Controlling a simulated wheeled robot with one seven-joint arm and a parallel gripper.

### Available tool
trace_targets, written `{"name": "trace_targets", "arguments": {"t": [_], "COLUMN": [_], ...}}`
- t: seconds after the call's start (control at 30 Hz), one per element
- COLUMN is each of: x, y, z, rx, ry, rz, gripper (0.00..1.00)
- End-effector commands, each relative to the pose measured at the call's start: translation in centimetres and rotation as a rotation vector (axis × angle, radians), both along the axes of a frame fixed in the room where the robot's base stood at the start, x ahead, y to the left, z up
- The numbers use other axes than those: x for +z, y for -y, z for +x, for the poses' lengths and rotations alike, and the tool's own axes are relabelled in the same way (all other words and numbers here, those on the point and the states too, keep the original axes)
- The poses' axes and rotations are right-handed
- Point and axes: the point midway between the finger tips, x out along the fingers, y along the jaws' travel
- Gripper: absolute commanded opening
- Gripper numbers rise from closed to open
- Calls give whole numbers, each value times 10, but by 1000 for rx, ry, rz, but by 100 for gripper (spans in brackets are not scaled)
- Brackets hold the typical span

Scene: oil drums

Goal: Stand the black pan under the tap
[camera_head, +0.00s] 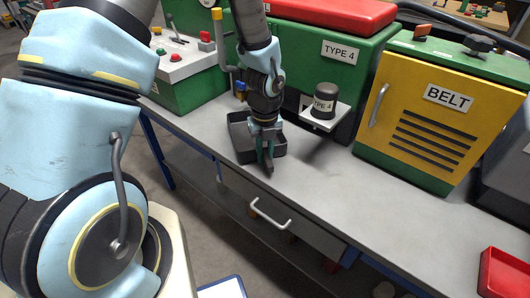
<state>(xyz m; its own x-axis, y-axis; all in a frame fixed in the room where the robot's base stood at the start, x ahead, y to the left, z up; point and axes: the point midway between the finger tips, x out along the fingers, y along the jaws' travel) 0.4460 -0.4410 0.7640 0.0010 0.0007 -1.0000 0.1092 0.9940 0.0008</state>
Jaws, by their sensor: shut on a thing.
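The black pan (239,136) is a shallow open tray on the grey bench, near its front edge, below the green machine. My gripper (266,152) points down at the pan's front right side and is shut on its wall. The fingers partly hide that side, and I cannot tell whether the pan is lifted slightly or rests on the bench. A small blue and brass fitting (241,90), possibly the tap, shows just behind the pan, beside my wrist. My arm hides part of the area around it.
A yellow cabinet (440,110) stands right, a control box (185,65) left. A red bin (503,273) sits lower right. The bench front centre is clear.

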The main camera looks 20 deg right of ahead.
Motion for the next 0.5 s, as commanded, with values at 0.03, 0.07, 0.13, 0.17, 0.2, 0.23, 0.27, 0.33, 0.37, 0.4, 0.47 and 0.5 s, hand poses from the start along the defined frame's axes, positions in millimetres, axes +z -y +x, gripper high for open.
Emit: {"name": "trace_targets", "arguments": {"t": [0.03, 0.07, 0.13, 0.17, 0.2, 0.23, 0.27, 0.33, 0.37, 0.4, 0.47, 0.5], "x": [-1, -1, 0, 0, 0, 0, 0, 0, 0, -1, 0, 0], "y": [0, 0, 0, 0, 0, 0, 0, 0, 0, 0, 0, 0], "z": [0, 0, 0, 0, 0, 0, 0, 0, 0, 0, 0, 0], "rx": [0, 0, 0, 0, 0, 0, 0, 0, 1, 0, 0, 0], "ry": [0, 1, 1, 1, 1, 0, 0, 0, 0, 0, 0, 0], "rz": [-1, -1, -1, -1, -1, -1, -1, -1, -1, -1, 0, 0], "gripper": [0, 26, 33, 37, 41, 45, 48, 56, 57, 57, 57, 57]}}
